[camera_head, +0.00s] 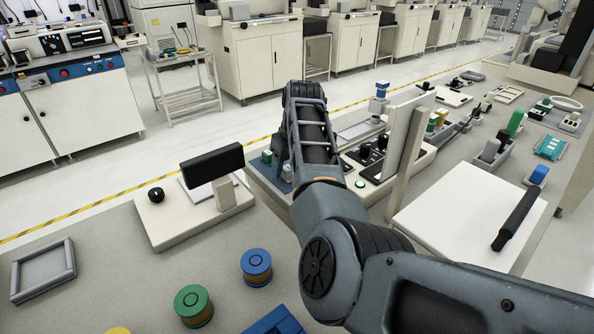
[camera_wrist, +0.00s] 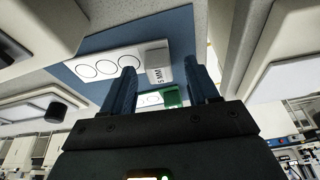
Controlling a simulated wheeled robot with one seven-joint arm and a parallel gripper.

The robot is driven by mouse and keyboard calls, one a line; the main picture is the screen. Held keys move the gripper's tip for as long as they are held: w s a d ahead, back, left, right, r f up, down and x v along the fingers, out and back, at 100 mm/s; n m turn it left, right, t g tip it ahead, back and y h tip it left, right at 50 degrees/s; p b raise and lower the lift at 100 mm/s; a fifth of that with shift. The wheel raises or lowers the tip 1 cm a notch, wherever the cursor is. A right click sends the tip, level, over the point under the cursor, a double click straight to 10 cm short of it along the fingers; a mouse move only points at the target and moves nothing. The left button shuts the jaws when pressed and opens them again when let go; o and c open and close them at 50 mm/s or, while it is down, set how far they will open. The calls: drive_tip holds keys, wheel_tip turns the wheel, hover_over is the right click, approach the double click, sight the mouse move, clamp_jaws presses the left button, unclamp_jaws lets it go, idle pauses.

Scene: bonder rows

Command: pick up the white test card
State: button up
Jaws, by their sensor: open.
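My gripper (camera_wrist: 160,66) is open, with its two dark fingers apart in the wrist view. A small white piece with dark marks (camera_wrist: 150,100) shows between the fingers, beside a green block (camera_wrist: 174,96). A white plate with black circles (camera_wrist: 106,64) lies on a blue mat (camera_wrist: 178,28), left of the fingers. A grey-white block marked "5 MM" (camera_wrist: 158,58) sits beyond the fingertips. I cannot tell for certain which white piece is the test card. In the head view my arm hides most of the blue mat (camera_head: 284,186); a green block (camera_head: 267,156) shows left of the wrist.
A black-barred stand (camera_head: 212,165) is left of my arm. An upright pale panel (camera_head: 402,140) and a microscope-like fixture with black knobs (camera_head: 372,160) stand close on the right. Blue (camera_head: 256,264) and green (camera_head: 193,303) spools stand in front. A white board (camera_head: 450,222) lies right.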

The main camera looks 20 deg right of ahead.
drive_tip(key=shift+c, duration=0.3)
clamp_jaws()
drive_tip(key=shift+r, duration=0.1)
wheel_tip(320, 180, up, 18)
drive_tip(key=b, duration=0.1)
idle(0.5)
